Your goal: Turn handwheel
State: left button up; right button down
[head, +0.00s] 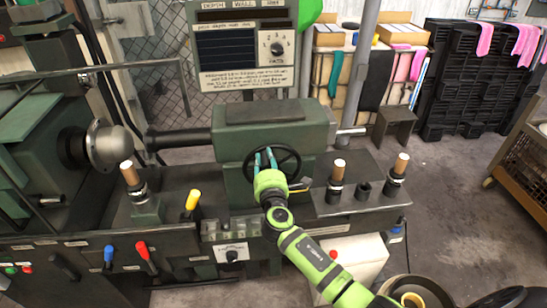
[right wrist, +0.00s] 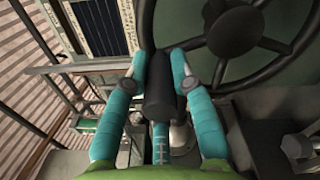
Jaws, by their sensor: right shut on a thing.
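The handwheel (head: 288,160) is a dark spoked wheel on the front of the green lathe tailstock in the head view. Its rim and spokes (right wrist: 262,42) fill the upper right of the right wrist view. A black cylindrical handle (right wrist: 160,85) stands out from the wheel's rim. My right gripper (head: 265,160) is at the left part of the wheel. Its two teal fingers, also in the right wrist view (right wrist: 160,68), are closed around the handle, one on each side. My left gripper is not in view.
A control panel (head: 247,50) stands behind the tailstock. Wooden-topped posts (head: 336,180) rise right of the wheel, and a yellow-handled lever (head: 192,200) stands to its left. The chuck (head: 107,145) is further left. Open floor (head: 450,210) lies to the right.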

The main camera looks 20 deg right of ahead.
aim_at(252, 160)
jog(key=shift+w+a+f+n, duration=0.15)
jog(key=shift+a+f+n, duration=0.35)
jog(key=shift+n, duration=0.55)
jog(key=shift+w+a+f+n, duration=0.2)
jog(key=shift+a+n, duration=0.45)
jog(key=shift+n, duration=0.45)
jog(key=shift+w+a+f+n, duration=0.1)
jog(key=shift+a+f+n, duration=0.4)
jog(key=shift+n, duration=0.55)
jog(key=shift+a, duration=0.1)
jog(key=c, duration=1)
grip_release()
jog(key=shift+c, duration=0.2)
jog(key=v, duration=1.2)
